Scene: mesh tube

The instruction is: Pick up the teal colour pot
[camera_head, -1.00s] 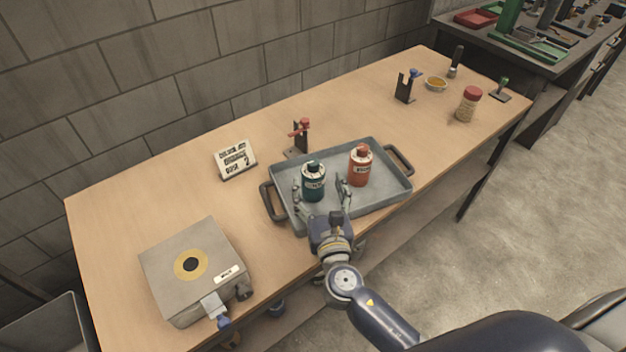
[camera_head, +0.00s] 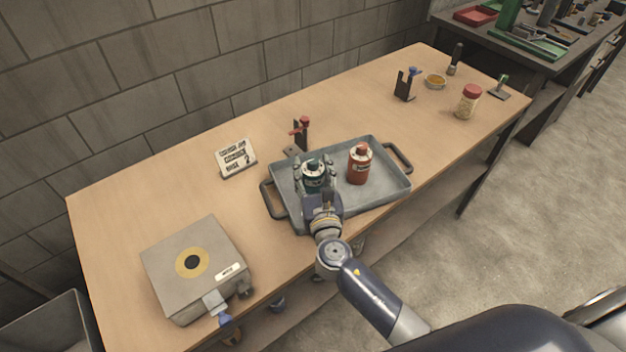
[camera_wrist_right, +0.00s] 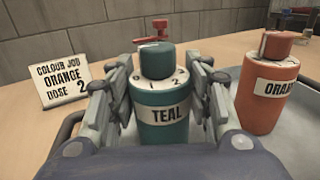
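The teal colour pot (camera_head: 313,172) stands upright in the left part of the grey tray (camera_head: 378,200). It has a dark teal cap, numbers around its shoulder and a TEAL label, clear in the right wrist view (camera_wrist_right: 160,117). My right gripper (camera_head: 315,168) has one finger on each side of the pot, close against it; in the right wrist view the fingers (camera_wrist_right: 162,75) flank its shoulder. It looks shut on the pot, which still rests in the tray. My left gripper is not in view.
An orange pot (camera_head: 359,165) stands right of the teal one in the tray. A sign (camera_head: 236,158) reads COLOUR JOB ORANGE DOSE 2. A red-topped stand (camera_head: 300,133) is behind the tray. A grey box (camera_head: 195,270) sits front left, a red-lidded jar (camera_head: 467,102) far right.

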